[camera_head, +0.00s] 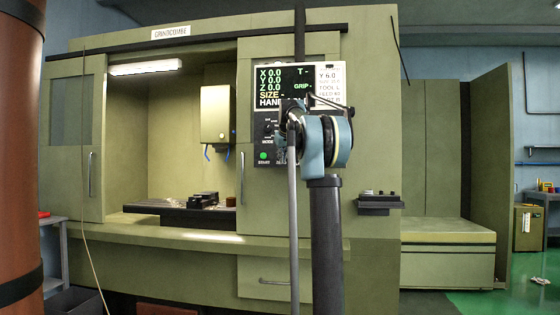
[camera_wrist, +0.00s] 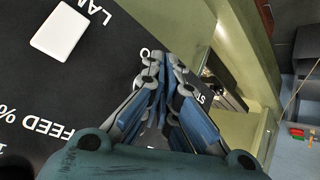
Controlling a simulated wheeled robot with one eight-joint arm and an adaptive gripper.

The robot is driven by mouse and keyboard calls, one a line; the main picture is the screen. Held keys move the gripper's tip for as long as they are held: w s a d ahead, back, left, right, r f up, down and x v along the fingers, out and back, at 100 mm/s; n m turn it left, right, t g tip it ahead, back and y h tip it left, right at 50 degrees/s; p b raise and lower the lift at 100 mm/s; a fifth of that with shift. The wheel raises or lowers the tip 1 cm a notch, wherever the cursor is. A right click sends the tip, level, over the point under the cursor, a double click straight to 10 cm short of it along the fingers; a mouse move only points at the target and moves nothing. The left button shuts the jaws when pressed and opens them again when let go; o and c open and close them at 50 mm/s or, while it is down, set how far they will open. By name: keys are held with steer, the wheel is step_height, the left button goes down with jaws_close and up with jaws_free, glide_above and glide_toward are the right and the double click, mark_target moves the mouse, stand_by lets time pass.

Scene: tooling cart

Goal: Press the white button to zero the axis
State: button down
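A white rectangular button (camera_wrist: 60,31) sits on the black control panel (camera_wrist: 95,75) at the upper left of the wrist view, beside lettering that begins "LA". My gripper (camera_wrist: 161,58) has its fingertips together and nothing between them. The tips are over the panel's edge, to the right of the white button and apart from it. In the head view, the panel (camera_head: 262,118) hangs on the green machine with a lit readout (camera_head: 283,80) of X, Y and Z at 0.0. My arm covers much of the panel's lower right there, and I cannot make out the white button.
A green START button (camera_head: 263,155) is at the panel's lower left. The green machine (camera_head: 75,160) has an open bay with a dark worktable (camera_head: 180,212) to the panel's left. A small dark shelf (camera_head: 378,204) juts out to the right of my arm.

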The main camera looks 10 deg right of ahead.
steer(key=shift+s, duration=0.1)
steer(key=shift+s+a+f, duration=0.15)
steer(key=shift+s+a, duration=0.15)
steer(key=shift+s, duration=0.45)
steer(key=shift+s, duration=0.1)
steer(key=s, duration=0.1)
steer(key=s+a, duration=0.1)
steer(key=s, duration=0.2)
steer(key=shift+s+a, duration=0.25)
steer(key=shift+s, duration=0.05)
stand_by(0.7)
steer(key=s+f+m+g, duration=0.3)
steer(key=s+f+g, duration=0.4)
steer(key=s+f, duration=4.4)
steer(key=s, duration=0.3)
steer(key=shift+s+a+f+m, duration=0.15)
steer(key=shift+a+f+m, duration=0.05)
steer(key=shift+f+m, duration=0.1)
